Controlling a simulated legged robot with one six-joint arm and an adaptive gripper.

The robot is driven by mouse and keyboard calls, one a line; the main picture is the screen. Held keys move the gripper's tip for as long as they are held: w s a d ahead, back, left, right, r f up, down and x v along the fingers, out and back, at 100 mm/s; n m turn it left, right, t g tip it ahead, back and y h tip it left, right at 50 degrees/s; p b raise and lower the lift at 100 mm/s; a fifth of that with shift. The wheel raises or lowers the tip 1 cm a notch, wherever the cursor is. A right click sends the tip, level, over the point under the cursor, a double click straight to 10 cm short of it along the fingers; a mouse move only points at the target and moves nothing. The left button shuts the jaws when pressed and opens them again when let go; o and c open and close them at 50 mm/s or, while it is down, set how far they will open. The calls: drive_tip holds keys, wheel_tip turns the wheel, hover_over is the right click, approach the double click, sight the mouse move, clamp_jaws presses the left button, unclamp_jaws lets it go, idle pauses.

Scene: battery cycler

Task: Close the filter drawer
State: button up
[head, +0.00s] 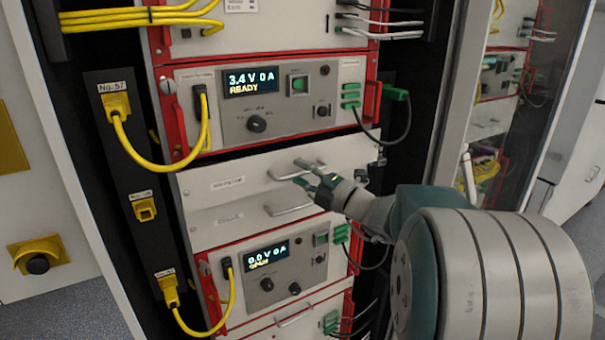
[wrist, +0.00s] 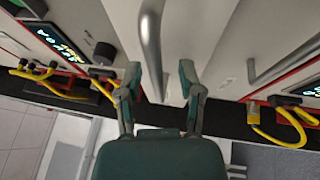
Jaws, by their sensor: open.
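Two plain light-grey drawer fronts sit between the two cycler units in the head view. The upper drawer (head: 212,177) has a bar handle (head: 283,174) and a small label that I cannot read for sure. It seems to stand out a little, below a dark gap. The lower drawer (head: 205,222) has its own handle (head: 288,209). My gripper (head: 303,174) is open in front of the upper drawer's handle. In the wrist view, this handle (wrist: 150,45) lies between the spread fingertips of my gripper (wrist: 159,76). I cannot tell whether they touch.
The upper cycler (head: 290,115) reads 3.4 V 0 A READY; the lower cycler (head: 285,275) shows 0.0 V 0 A. Yellow cables (head: 160,165) hang at the left, beside the sockets. A green-plugged dark cable (head: 408,120) hangs at the right, near my arm.

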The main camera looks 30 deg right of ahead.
sight(295, 168)
clamp_jaws()
drive_tip(key=shift+w, duration=2.05)
unclamp_jaws()
drive_tip(key=shift+a, duration=0.1)
drive_tip(key=shift+w, duration=0.15)
